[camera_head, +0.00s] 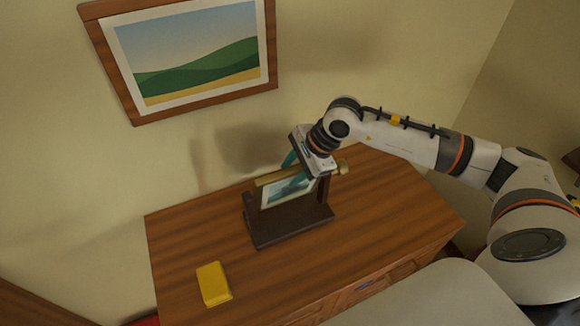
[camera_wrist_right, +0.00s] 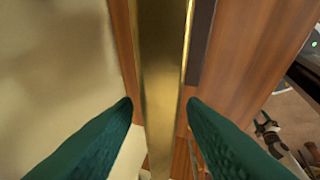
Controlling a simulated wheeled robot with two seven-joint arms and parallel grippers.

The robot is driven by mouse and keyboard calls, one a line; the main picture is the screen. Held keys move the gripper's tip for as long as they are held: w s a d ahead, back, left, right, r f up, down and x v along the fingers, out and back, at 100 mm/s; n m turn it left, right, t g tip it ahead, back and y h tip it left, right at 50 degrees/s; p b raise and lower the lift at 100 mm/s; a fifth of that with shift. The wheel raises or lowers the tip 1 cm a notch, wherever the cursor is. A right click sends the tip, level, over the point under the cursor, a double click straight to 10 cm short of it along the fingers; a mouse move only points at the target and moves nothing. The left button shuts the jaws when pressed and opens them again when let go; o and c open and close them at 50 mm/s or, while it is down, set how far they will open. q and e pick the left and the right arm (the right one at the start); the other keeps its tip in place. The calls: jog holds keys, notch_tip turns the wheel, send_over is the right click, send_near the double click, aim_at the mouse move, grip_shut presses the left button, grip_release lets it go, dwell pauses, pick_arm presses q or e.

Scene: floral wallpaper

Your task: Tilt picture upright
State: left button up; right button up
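A small picture (camera_head: 272,195) with a gold top bar (camera_head: 268,179) sits in a dark wooden stand (camera_head: 290,229) on the cabinet. It seems to lean, but its exact tilt is hard to tell. A gold knob (camera_head: 343,168) shows at the bar's right end. My right gripper (camera_head: 291,173) is at the top of this picture, its teal fingers partly covering it. In the right wrist view, the gold bar (camera_wrist_right: 160,75) runs between the two open fingertips (camera_wrist_right: 159,104), with a small gap visible on each side. My left gripper is not in view.
The wooden cabinet (camera_head: 190,245) carries the stand, and a yellow block (camera_head: 213,284) lies at its front left. A large framed landscape (camera_head: 190,50) hangs on the wall behind. The cabinet top right of the stand is clear.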

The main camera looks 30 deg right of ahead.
jog(key=shift+x, duration=0.95)
jog(key=shift+c, duration=0.4)
grip_shut()
jog(key=shift+w+d+r+g+b, duration=0.1)
jog(key=shift+w+g+b, duration=0.9)
jog(key=shift+g+b, duration=0.1)
jog(key=shift+w+r+m+g+b, duration=0.15)
jog(key=shift+w+m+g+b, duration=0.2)
jog(key=shift+g, duration=0.15)
jog(key=shift+o, duration=0.4)
grip_release()
